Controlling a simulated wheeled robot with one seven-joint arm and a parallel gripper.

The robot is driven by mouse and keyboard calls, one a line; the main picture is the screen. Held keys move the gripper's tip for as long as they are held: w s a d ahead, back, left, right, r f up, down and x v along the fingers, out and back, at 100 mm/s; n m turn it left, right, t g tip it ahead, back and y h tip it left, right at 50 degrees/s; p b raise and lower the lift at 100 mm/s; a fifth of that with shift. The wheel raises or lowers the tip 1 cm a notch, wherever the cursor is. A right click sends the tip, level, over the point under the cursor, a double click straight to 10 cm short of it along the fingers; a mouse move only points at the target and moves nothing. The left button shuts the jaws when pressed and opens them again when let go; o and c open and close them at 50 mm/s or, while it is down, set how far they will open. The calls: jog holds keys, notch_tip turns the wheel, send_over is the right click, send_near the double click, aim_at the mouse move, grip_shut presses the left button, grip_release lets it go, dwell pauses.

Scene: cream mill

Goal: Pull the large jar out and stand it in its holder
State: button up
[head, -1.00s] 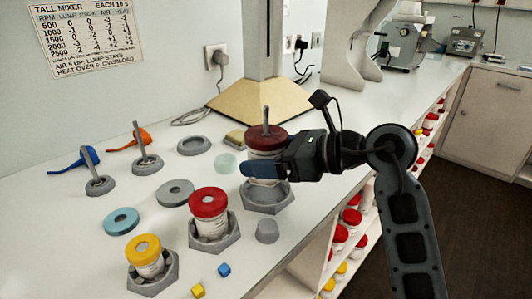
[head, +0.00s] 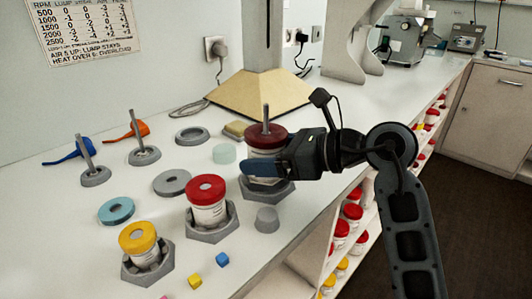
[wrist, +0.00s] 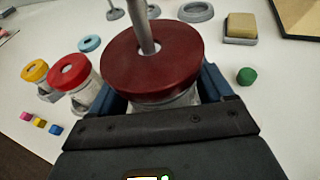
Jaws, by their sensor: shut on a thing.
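The large jar has a dark red lid (head: 265,137) with a grey metal rod (head: 266,113) standing up through it, and it is upright. My gripper (head: 274,168) is shut on its white body from the right; the blue fingers flank it. In the wrist view the dark red lid (wrist: 152,62) fills the middle, with the rod rising from its hole. A grey hexagonal holder (head: 268,193) is directly below the jar. The fingers hide the jar's lower part, so I cannot tell whether its base touches the holder floor.
A red-lidded jar (head: 206,188) and a yellow-lidded jar (head: 138,238) stand in grey hexagonal holders to the left. A grey cup (head: 267,220) is close in front. The mixer's base (head: 255,95) is at the back.

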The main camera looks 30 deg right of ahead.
jog(key=shift+f+b, duration=0.55)
jog(key=shift+f, duration=0.45)
jog(key=o, duration=1.1)
jog(key=shift+c, duration=0.2)
jog(key=shift+r+p+v, duration=0.2)
jog(key=shift+p+v, duration=0.5)
jog(key=shift+v, duration=0.65)
jog(key=shift+r+p+v, duration=0.2)
jog(key=shift+p+v, duration=0.5)
jog(key=shift+v, duration=0.65)
jog(key=shift+r+p+v, duration=0.2)
jog(key=shift+p+v, duration=0.5)
jog(key=shift+v, duration=0.7)
